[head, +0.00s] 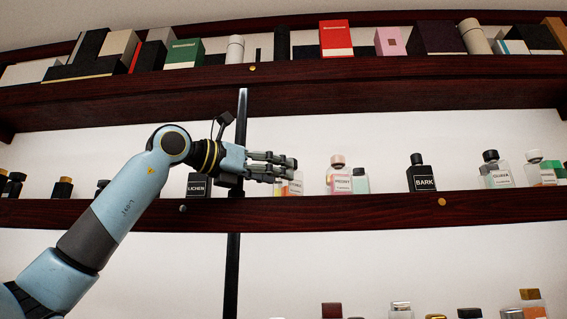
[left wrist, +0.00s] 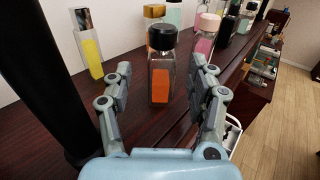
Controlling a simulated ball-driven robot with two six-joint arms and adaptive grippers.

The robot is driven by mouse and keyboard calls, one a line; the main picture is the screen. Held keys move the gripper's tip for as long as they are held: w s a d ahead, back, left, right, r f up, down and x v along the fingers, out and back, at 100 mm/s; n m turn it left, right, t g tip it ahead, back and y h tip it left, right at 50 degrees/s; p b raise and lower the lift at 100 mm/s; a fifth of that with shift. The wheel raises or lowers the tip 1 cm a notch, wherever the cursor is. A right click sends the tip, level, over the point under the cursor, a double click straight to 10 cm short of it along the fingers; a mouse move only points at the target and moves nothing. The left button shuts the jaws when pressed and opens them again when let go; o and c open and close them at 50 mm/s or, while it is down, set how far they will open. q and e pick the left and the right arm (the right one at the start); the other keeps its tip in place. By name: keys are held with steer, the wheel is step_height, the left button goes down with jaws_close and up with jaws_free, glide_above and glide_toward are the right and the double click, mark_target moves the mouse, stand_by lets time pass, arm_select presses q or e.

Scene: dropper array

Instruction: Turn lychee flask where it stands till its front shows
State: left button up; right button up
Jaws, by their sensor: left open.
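No name reading lychee can be read in either view. In the left wrist view a clear flask with a black cap and an orange patch (left wrist: 160,82) stands upright between the fingers of my left gripper (left wrist: 168,72). No lettering shows on its facing side. The fingers are spread on both sides of it, open, with gaps visible. In the head view my left gripper (head: 290,167) reaches over the middle shelf from the left and partly covers a small flask (head: 296,187) behind the fingers. My right gripper is in neither view.
The middle shelf (head: 385,206) also holds a pink-capped flask (head: 341,184), a black BARK flask (head: 422,180) and a dark flask (head: 198,188) left of the post. A yellow flask (left wrist: 90,52) stands left. The dark post (left wrist: 50,85) is close to my left gripper.

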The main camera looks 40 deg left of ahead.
arm_select(q)
steer(key=shift+w+d+r, duration=0.2)
steer(key=shift+w+d, duration=0.15)
steer(key=shift+w, duration=0.2)
steer(key=shift+w+d+f+p, duration=0.1)
steer(key=shift+w+f+p, duration=0.15)
steer(key=shift+w+p, duration=0.4)
steer(key=shift+w, duration=0.1)
steer(key=shift+d, duration=0.1)
steer(key=shift+c, duration=0.3)
jaws_close()
